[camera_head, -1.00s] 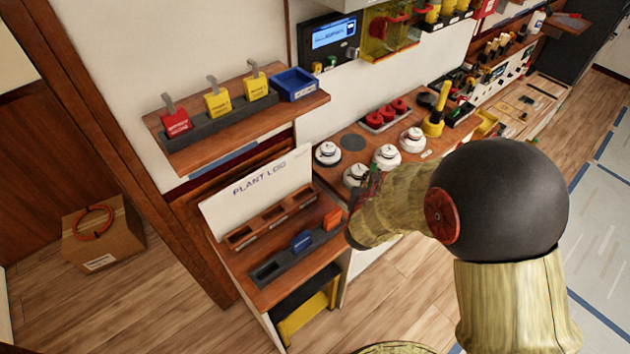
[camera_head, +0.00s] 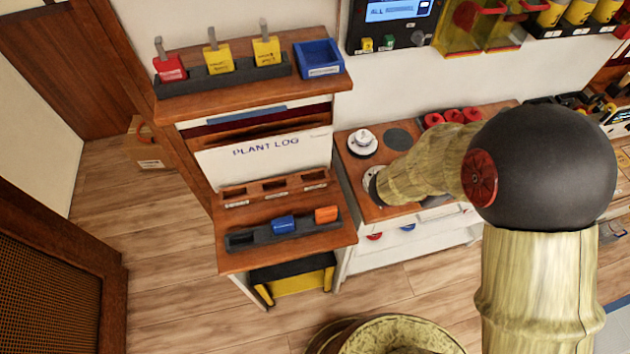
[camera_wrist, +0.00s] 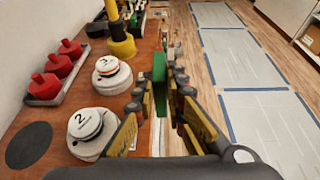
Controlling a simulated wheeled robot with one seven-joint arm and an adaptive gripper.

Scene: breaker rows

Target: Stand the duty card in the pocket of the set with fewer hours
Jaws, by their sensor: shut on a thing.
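In the wrist view my gripper (camera_wrist: 166,95) is shut on a thin green card (camera_wrist: 159,76), which stands on edge between the fingers. I take it for the duty card; no print on it is readable. In the head view my arm hides the gripper and the card. The PLANT LOG board (camera_head: 266,149) stands behind a wooden row of small labelled pockets (camera_head: 277,187) on the desk at left centre. Their labels and any hour figures are too small to read. My gripper is to the right of this desk, over the bench.
A dark rack (camera_head: 262,236) in front of the pockets holds a blue piece (camera_head: 283,225); an orange piece (camera_head: 326,214) is at its right end. A shelf (camera_head: 300,92) above carries tags and a blue bin (camera_head: 319,58). White round knobs (camera_wrist: 97,132) stand on the bench beside my gripper.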

